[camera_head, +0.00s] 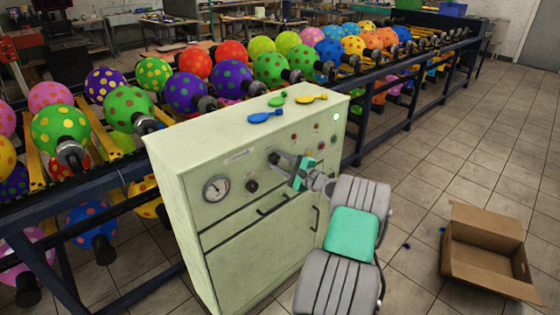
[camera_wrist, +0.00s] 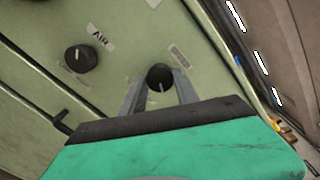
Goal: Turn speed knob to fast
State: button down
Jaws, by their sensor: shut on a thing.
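The speed knob (camera_wrist: 160,77) is a small round black knob with a pale pointer line, on the front panel of the pale green cabinet (camera_head: 250,250). My gripper (camera_wrist: 161,88) has one finger on each side of this knob and is shut on it. In the head view my gripper (camera_head: 276,157) reaches the upper part of the panel, and the fingers largely hide the knob there. A second black knob (camera_wrist: 81,58), beside a label reading AIR, sits to the left in the wrist view.
A round gauge (camera_head: 216,188) is on the panel's left. Flat blue, green and yellow balloons (camera_head: 265,117) lie on the cabinet top. A rack of spotted balloons (camera_head: 231,79) runs behind it.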

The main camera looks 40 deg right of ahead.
jog(key=shift+m+p, duration=0.35)
jog(key=shift+m, duration=1.15)
jog(key=c, duration=0.9)
grip_release()
jog(key=s, duration=0.5)
jog(key=s+b, duration=0.1)
jog(key=s, duration=0.1)
jog(key=shift+s+d+r, duration=0.15)
jog(key=shift+s+d, duration=0.15)
jog(key=shift+s, duration=0.1)
